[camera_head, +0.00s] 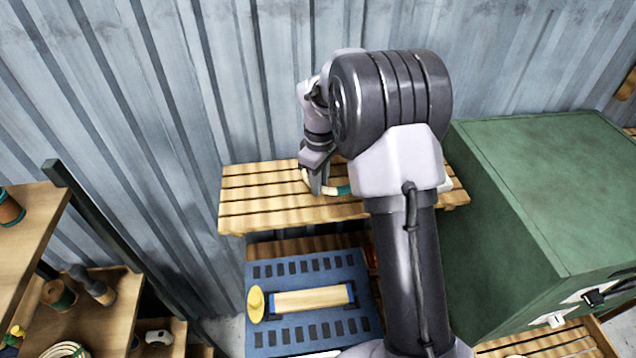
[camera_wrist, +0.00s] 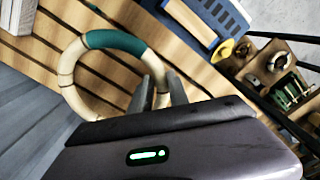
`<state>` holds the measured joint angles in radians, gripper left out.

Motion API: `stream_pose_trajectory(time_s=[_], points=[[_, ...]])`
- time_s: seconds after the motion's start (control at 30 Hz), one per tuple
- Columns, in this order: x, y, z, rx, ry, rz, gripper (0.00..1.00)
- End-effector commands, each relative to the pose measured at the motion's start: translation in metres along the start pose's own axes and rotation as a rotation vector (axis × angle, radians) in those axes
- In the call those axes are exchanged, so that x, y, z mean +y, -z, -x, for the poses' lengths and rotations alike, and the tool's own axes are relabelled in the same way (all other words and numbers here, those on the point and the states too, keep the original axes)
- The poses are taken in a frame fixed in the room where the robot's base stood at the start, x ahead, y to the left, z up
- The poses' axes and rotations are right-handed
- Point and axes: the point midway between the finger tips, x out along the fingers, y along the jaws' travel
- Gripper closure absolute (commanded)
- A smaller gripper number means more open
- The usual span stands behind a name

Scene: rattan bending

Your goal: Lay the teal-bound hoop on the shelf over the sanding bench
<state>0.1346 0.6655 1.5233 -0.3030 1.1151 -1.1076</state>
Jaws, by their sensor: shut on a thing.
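The teal-bound hoop (camera_wrist: 117,41) is a pale cane ring with a teal wrap on part of it. My gripper (camera_wrist: 160,88) is shut on the near right side of its rim. In the head view my gripper (camera_head: 318,186) is over the slatted wooden shelf (camera_head: 255,190), and a little of the hoop (camera_head: 343,189) shows beside it; my arm hides the rest. The hoop lies roughly flat, over or on the slats; I cannot tell whether it touches them. The sanding bench (camera_head: 290,246) is below the shelf.
A blue slotted mat (camera_head: 270,335) holds a wooden block (camera_head: 308,299) and a yellow knob-like item (camera_head: 256,304). A large green cabinet (camera_head: 545,190) stands right of the shelf. A corrugated wall (camera_head: 170,90) rises behind. The shelf's left part is bare. Wooden racks (camera_head: 100,310) stand at left.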

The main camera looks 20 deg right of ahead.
Motion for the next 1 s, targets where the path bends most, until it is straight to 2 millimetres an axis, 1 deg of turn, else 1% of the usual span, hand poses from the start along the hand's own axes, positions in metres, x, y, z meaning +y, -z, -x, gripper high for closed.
stream_pose_trajectory(time_s=[0.07,0.2,0.27,0.6,0.63,0.7,0.73,1.0], points=[[0.002,0.007,-0.002,-0.001,0.001,0.000,1.00],[0.002,0.009,-0.027,-0.003,0.002,0.000,1.00],[0.002,0.009,-0.034,-0.001,0.001,-0.001,1.00],[0.002,0.009,-0.041,0.000,-0.001,-0.001,1.00],[0.002,0.009,-0.040,0.000,-0.001,-0.001,0.75],[0.002,0.009,-0.040,0.000,-0.001,-0.001,0.61],[0.002,0.009,-0.040,0.000,-0.001,-0.001,0.57],[0.002,0.009,-0.039,0.000,-0.001,-0.001,0.57]])
